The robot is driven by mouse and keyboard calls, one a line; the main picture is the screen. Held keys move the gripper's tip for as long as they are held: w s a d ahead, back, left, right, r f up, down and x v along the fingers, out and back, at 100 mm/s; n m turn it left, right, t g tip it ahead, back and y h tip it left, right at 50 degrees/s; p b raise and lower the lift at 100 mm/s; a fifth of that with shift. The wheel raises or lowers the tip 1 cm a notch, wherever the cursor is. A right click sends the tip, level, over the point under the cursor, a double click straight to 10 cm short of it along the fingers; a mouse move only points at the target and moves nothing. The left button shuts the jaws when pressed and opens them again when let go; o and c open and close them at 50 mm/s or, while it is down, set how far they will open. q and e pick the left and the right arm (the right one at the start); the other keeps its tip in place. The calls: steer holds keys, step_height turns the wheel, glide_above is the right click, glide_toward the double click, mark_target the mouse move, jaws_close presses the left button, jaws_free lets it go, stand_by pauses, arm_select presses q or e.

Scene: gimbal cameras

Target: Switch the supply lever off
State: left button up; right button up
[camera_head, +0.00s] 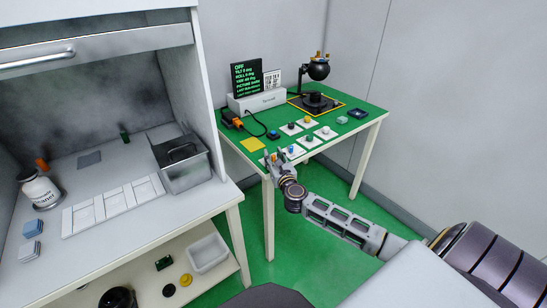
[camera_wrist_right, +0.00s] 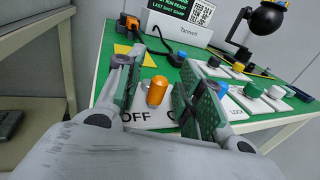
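The orange lever (camera_wrist_right: 157,91) stands upright on a white plate (camera_wrist_right: 150,119) in the right wrist view. The plate reads OFF at left; its right-hand label is mostly hidden by a finger. My right gripper (camera_wrist_right: 158,88) is open, with one finger on each side of the lever and visible gaps between. In the head view my right gripper (camera_head: 278,158) is at the front edge of the green table and hides most of the lever. My left gripper is not in view.
Several white plates with coloured knobs (camera_head: 307,122) lie just right of and behind my right gripper. A white Tanwell box (camera_head: 260,103), a yellow note (camera_head: 252,145) and a black gimbal (camera_head: 316,97) share the green table (camera_head: 350,130). A fume-hood bench (camera_head: 110,220) stands left.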

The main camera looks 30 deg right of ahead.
steer(key=shift+w, duration=0.2)
jaws_close()
stand_by(0.3)
steer(key=shift+r, duration=0.1)
